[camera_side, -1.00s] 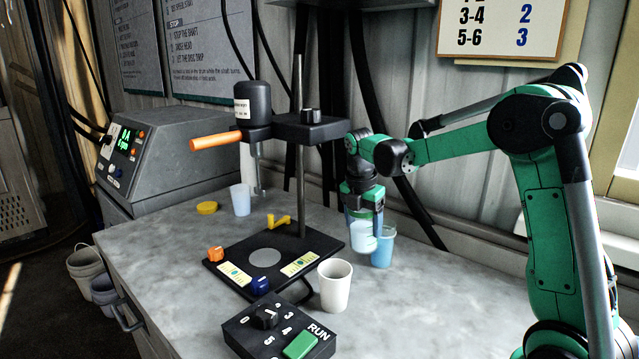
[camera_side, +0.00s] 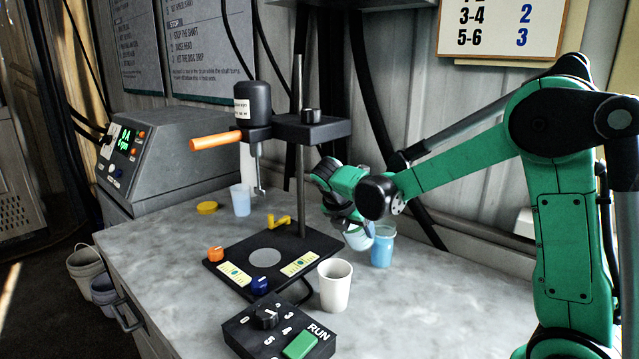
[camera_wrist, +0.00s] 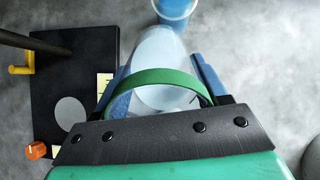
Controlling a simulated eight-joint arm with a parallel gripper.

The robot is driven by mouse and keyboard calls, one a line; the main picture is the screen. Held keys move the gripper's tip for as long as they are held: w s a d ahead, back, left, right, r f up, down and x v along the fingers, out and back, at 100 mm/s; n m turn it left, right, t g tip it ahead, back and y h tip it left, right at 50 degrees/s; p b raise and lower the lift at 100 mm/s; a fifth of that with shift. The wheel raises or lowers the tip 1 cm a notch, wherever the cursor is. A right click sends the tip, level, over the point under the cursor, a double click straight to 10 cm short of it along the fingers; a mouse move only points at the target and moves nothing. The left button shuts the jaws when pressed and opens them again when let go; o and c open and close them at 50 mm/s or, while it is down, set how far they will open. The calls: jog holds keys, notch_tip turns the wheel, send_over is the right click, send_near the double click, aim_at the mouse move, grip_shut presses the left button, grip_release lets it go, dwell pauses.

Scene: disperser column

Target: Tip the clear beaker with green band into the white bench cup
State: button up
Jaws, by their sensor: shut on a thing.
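The clear beaker with the green band (camera_side: 358,238) is held tilted in my gripper (camera_side: 350,221), above the bench. In the wrist view the beaker (camera_wrist: 160,62) sits between the two blue fingers of my gripper (camera_wrist: 160,85), its green band showing across it. In the side view the arm partly hides it, and I cannot tell its contents. The white bench cup (camera_side: 335,287) stands upright on the bench, in front of and slightly left of the held beaker, apart from it. In the wrist view a pale rounded edge at the lower right may be the cup; I cannot tell.
A blue cup (camera_side: 382,247) stands close behind the beaker. The black stand base (camera_side: 228,262) with its post (camera_side: 300,150) is to the left. A control box (camera_side: 278,330) with a green RUN button lies in front. A pale cup (camera_side: 240,200) stands further back.

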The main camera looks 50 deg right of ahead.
aim_at(347, 235)
jog(key=shift+a+r+h, duration=0.1)
jog(key=shift+a+h, duration=0.15)
jog(key=shift+h, duration=0.15)
jog(key=h, duration=0.3)
jog(key=shift+a+f+t, duration=0.25)
jog(key=shift+f+t, duration=0.05)
jog(key=shift+t, duration=0.1)
jog(key=shift+h, duration=0.6)
jog(key=h, duration=0.1)
jog(key=r+h, duration=0.2)
jog(key=h, duration=0.1)
jog(key=shift+s+a+t, duration=0.1)
jog(key=shift+a+t, duration=0.15)
jog(key=shift+t, duration=0.05)
jog(key=shift+s+a+r+t+h, duration=0.15)
jog(key=shift+a+r+h, duration=0.2)
jog(key=shift+h, duration=0.8)
jog(key=shift+w+a+r+t+h, duration=0.15)
jog(key=shift+a+r+h, duration=0.15)
jog(key=shift+h, duration=0.85)
jog(key=shift+s, duration=0.1)
jog(key=shift+d, duration=0.1)
jog(key=shift+x, duration=2.55)
jog(key=shift+f, duration=0.1)
